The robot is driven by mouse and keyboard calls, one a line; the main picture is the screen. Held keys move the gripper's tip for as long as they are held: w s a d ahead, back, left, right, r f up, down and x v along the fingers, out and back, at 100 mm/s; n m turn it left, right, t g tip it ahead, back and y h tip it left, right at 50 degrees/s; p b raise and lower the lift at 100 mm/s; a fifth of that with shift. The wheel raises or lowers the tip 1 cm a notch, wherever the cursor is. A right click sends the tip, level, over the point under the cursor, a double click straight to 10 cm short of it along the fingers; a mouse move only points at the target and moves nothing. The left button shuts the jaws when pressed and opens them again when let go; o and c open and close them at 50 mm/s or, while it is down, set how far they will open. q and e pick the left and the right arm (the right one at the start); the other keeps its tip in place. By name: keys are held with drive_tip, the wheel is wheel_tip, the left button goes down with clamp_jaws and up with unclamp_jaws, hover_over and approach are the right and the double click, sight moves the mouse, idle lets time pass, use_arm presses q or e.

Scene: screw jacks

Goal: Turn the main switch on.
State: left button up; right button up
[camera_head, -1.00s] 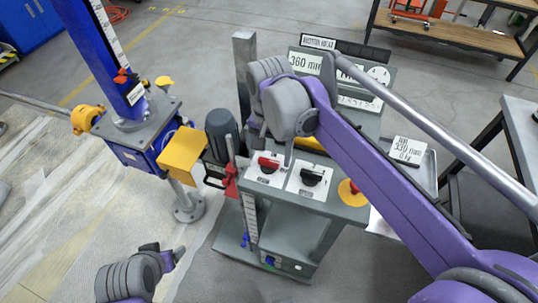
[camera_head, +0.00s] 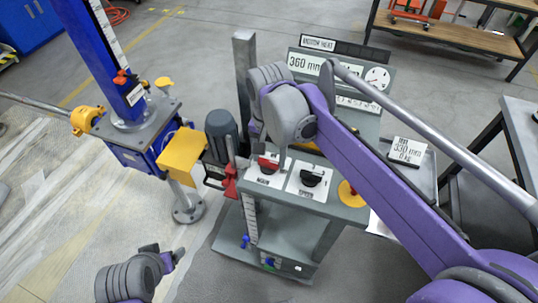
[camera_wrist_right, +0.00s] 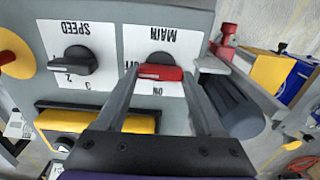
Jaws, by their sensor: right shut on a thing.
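The main switch, a red bar knob (camera_head: 268,163) on a white plate, sits on the top panel of the grey control stand. In the right wrist view, the red knob (camera_wrist_right: 162,72) lies between the fingertips of my right gripper (camera_wrist_right: 160,84), which is shut on it. That view is upside down: "MAIN" stands above the knob and "ON" below it. The label beside the knob is partly hidden by a finger. In the head view my right wrist hides most of the gripper. My left gripper (camera_head: 165,254) is at the lower left, far from the switch; its jaw opening is unclear.
A black speed knob (camera_head: 311,176) sits beside the main switch, with a yellow and red button (camera_head: 352,192) to its right. A grey motor (camera_head: 221,135) and a yellow box (camera_head: 182,152) stand left of the panel. A blue screw jack (camera_head: 105,65) stands further left.

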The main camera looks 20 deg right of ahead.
drive_tip(key=shift+n, duration=0.3)
drive_tip(key=n, duration=0.3)
drive_tip(key=shift+a+n, duration=0.1)
drive_tip(key=shift+n, duration=0.2)
drive_tip(key=n, duration=0.4)
drive_tip(key=shift+a+n+p, duration=0.1)
drive_tip(key=shift+n+p, duration=0.2)
drive_tip(key=shift+p, duration=0.05)
drive_tip(key=n, duration=0.4)
drive_tip(key=shift+n, duration=0.3)
drive_tip(key=shift+s+a+n, duration=0.1)
drive_tip(key=shift+n, duration=2.1)
drive_tip(key=o, duration=1.4)
